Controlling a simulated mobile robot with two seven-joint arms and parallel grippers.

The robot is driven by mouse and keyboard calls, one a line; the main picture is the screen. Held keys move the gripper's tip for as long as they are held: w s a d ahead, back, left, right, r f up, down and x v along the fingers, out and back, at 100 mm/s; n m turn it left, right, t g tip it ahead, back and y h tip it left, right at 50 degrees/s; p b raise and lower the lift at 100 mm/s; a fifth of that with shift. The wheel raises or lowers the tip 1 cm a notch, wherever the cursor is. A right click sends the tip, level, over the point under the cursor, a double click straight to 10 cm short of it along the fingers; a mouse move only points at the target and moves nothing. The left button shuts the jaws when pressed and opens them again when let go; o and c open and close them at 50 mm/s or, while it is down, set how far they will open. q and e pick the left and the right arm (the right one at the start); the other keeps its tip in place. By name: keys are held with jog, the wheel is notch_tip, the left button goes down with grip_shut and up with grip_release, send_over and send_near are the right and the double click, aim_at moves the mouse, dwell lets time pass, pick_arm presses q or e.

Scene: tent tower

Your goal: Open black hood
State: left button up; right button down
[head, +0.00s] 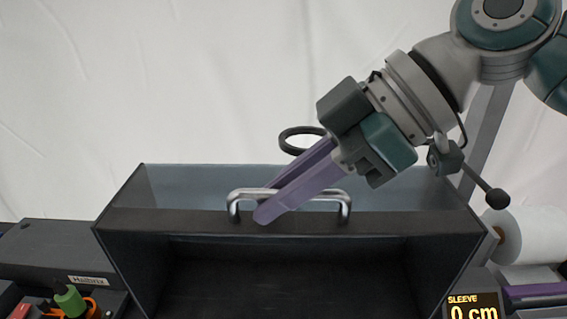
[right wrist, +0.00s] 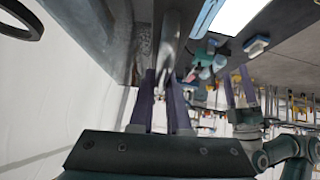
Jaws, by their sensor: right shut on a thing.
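The black hood (head: 350,222) stands in the middle of the head view, a dark box with a smoky see-through top panel and a dark front edge. A silver bar handle (head: 325,194) is fixed along that front edge. My right gripper (head: 264,205) reaches in from the upper right, its purple fingers at the left part of the handle. In the right wrist view, the fingers (right wrist: 164,88) lie on either side of the silver handle (right wrist: 171,45) and are shut on it. The inside of the hood shows dark below the edge.
A white roll (head: 530,236) stands right of the hood, above a display (head: 473,307) reading "SLEEVE 0 cm". A dark case (head: 60,255) and small items, one green (head: 70,300), lie at left. A black ring (head: 300,140) shows behind the hood. White cloth hangs behind.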

jog(key=c, duration=0.9)
grip_release()
jog(key=b+v, duration=0.2)
jog(key=v, duration=0.7)
jog(key=shift+d, duration=0.1)
jog(key=shift+d+r, duration=0.2)
jog(key=shift+r, duration=0.15)
